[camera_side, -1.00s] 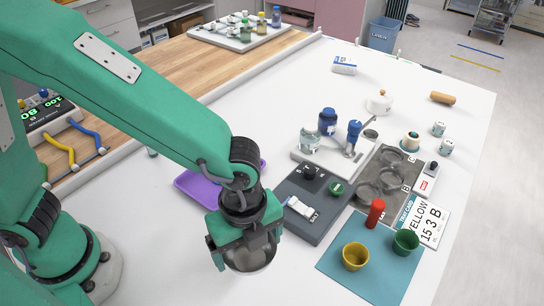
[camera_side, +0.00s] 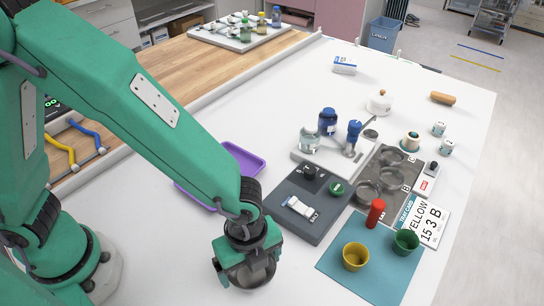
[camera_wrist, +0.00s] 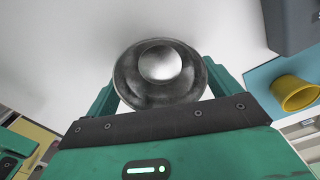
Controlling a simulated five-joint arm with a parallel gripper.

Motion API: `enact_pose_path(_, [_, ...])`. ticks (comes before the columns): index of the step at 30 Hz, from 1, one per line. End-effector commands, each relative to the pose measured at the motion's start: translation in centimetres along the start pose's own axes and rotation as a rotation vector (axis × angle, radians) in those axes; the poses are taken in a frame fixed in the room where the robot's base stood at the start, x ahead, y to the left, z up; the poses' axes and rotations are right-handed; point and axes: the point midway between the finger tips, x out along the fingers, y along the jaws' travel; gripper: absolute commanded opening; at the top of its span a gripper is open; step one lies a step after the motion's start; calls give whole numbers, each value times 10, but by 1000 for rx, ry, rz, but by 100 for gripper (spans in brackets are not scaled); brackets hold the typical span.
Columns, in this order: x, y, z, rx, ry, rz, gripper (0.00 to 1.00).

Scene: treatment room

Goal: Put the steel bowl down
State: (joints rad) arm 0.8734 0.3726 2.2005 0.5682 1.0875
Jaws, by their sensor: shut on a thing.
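The steel bowl (camera_side: 252,274) is a shiny grey round bowl near the front edge of the white table in the side view. My gripper (camera_side: 247,268) is shut on it, with a finger on either side. In the wrist view the bowl (camera_wrist: 160,97) sits between the two green fingers of my gripper (camera_wrist: 158,82), and its bright round inside faces the camera. The bowl is low over the white tabletop (camera_side: 160,225). I cannot tell whether its base touches the table, as the fingers hide part of its side.
A grey box with dials (camera_side: 315,228) stands close to the bowl's right. Beyond it lies a teal mat (camera_side: 335,265) with a yellow cup (camera_side: 355,257), a green cup (camera_side: 405,243) and a red cylinder (camera_side: 375,213). A purple tray (camera_side: 245,158) lies behind my arm. White tabletop left of my gripper is clear.

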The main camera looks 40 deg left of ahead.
Motion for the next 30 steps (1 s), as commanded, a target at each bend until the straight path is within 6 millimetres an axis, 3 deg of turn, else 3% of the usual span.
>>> enact_pose_path(15, [8, 0, 0, 0, 0, 0, 65])
enact_pose_path(16, [8, 0, 0, 0, 0, 0, 91])
enact_pose_path(18, [8, 0, 0, 0, 0, 0, 100])
enact_pose_path(30, [3, 0, 0, 0, 1, -2, 100])
